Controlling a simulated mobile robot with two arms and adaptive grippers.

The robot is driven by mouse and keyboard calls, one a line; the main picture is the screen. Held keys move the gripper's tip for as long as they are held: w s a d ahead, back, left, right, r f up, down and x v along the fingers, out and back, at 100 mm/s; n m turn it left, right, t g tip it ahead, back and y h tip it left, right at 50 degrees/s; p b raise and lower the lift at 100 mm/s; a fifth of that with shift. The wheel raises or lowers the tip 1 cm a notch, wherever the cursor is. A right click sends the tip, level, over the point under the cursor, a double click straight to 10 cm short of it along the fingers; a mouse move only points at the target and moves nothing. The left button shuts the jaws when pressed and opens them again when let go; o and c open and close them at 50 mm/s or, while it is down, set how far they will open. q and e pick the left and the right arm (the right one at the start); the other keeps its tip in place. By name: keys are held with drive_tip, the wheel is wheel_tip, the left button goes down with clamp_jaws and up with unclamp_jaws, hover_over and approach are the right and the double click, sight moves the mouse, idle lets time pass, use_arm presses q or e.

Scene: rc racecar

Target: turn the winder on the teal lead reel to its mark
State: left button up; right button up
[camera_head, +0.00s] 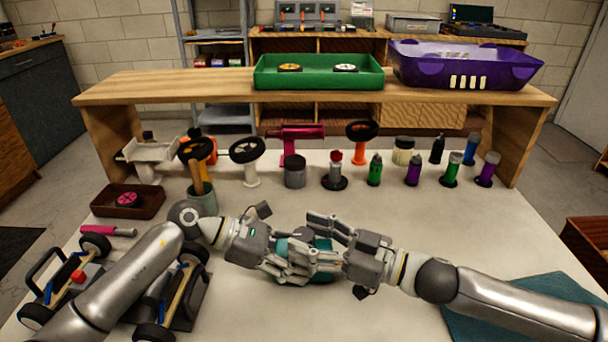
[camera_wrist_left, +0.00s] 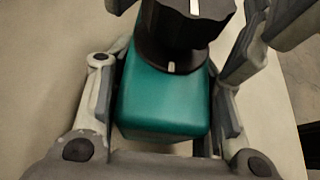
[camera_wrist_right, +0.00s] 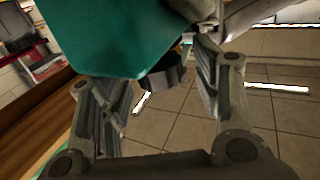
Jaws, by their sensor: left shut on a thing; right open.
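The teal lead reel (camera_head: 322,243) is at the middle front of the table, largely hidden by both grippers. My left gripper (camera_head: 303,262) is shut on its teal body (camera_wrist_left: 165,105), one finger on each side in the left wrist view. A black winder (camera_wrist_left: 190,30) sits at the body's top end. It has a pale mark (camera_wrist_left: 195,7), and another pale mark (camera_wrist_left: 171,68) shows on the black collar; the two look slightly out of line. My right gripper (camera_head: 325,238) is open around the winder end. In the right wrist view the dark winder (camera_wrist_right: 165,76) lies between its fingers, apparently untouched.
A wheeled car chassis (camera_head: 185,290) stands at the left front, under my left arm. A brown tray (camera_head: 105,208) is behind it. Several bottles and tools stand along the back. A teal mat (camera_head: 480,325) lies at the right front. The table's centre front is clear.

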drive_tip(key=shift+w+d+n+g+y, duration=0.1)
drive_tip(key=shift+n+g+y, duration=0.15)
drive_tip(key=shift+n+g, duration=0.7)
drive_tip(key=shift+w+n+g+y, duration=0.25)
drive_tip(key=shift+n+g, duration=0.35)
drive_tip(key=shift+g, duration=0.65)
drive_tip(key=shift+d+n+g+y, duration=0.1)
drive_tip(key=shift+n+g+y, duration=0.2)
drive_tip(key=shift+n+g, duration=0.65)
drive_tip(key=d, duration=1.2)
drive_tip(key=a+r+g+h, duration=0.2)
drive_tip(key=a, duration=0.2)
drive_tip(key=s+a+r+g+h, duration=0.1)
drive_tip(key=a+r+g+h, duration=0.1)
drive_tip(key=a, duration=0.3)
drive_tip(key=s+a+r+g+h, duration=0.1)
drive_tip(key=a+r+g+h, duration=0.1)
drive_tip(key=a+h, duration=0.1)
drive_tip(key=shift+s+a+r+h, duration=0.2)
drive_tip(key=shift+a+h, duration=0.1)
drive_tip(key=shift+a, duration=0.4)
drive_tip(key=shift+s+a+r+h, duration=0.15)
drive_tip(key=shift+a+h, duration=0.15)
drive_tip(key=shift+h, duration=0.2)
drive_tip(key=h, duration=0.2)
wheel_tip(320, 180, up, 7)
drive_tip(key=m+t+h, duration=0.5)
drive_tip(key=h, duration=0.2)
hover_over(304, 236)
drive_tip(key=shift+g, duration=0.25)
